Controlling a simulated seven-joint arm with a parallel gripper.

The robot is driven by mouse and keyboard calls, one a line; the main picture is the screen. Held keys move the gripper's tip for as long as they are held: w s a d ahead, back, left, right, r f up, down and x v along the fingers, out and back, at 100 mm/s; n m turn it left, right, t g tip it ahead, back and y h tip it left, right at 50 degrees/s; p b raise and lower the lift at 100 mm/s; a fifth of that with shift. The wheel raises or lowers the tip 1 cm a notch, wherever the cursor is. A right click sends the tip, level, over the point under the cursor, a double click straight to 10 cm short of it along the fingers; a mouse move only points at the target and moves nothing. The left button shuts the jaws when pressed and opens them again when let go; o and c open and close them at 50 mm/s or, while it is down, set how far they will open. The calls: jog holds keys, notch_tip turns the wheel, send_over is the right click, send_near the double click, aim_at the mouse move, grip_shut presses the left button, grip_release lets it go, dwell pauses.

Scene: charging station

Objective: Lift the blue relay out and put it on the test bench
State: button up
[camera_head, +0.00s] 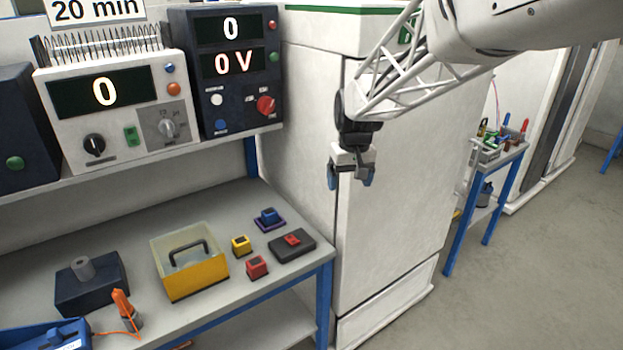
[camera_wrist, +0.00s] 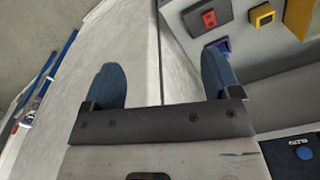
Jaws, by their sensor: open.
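The blue relay (camera_head: 268,214) sits in a flat purple base (camera_head: 271,225) near the back of the grey workbench (camera_head: 222,312). In the wrist view part of the purple base (camera_wrist: 224,45) shows beside the right finger; the relay is mostly hidden there. My gripper (camera_head: 350,178) hangs in front of the white cabinet, right of and above the blue relay, clear of the bench. In the wrist view my gripper (camera_wrist: 163,78) has its two blue fingers wide apart with nothing between them. I cannot tell which surface is called the test bench.
Near the relay are a yellow block (camera_head: 241,245), a red block (camera_head: 257,267) and a black base with a red piece (camera_head: 291,243). A yellow box with a handle (camera_head: 196,283) stands to their left. The white cabinet (camera_head: 400,190) stands close behind my gripper.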

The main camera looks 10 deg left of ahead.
jog(key=w+a+f+n, duration=0.1)
jog(key=w+a+f, duration=0.35)
jog(key=a, duration=0.25)
jog(key=w+a+f+n, duration=0.1)
jog(key=w+a+f, duration=0.3)
jog(key=w+a, duration=0.25)
jog(key=n, duration=0.2)
send_over(269, 211)
jog(key=shift+g+h, duration=0.3)
notch_tip(269, 211, down, 10)
jog(key=shift+s+f, duration=0.15)
jog(key=shift+f, duration=0.05)
jog(key=shift+f, duration=1.3)
jog(key=shift+f, duration=2.6)
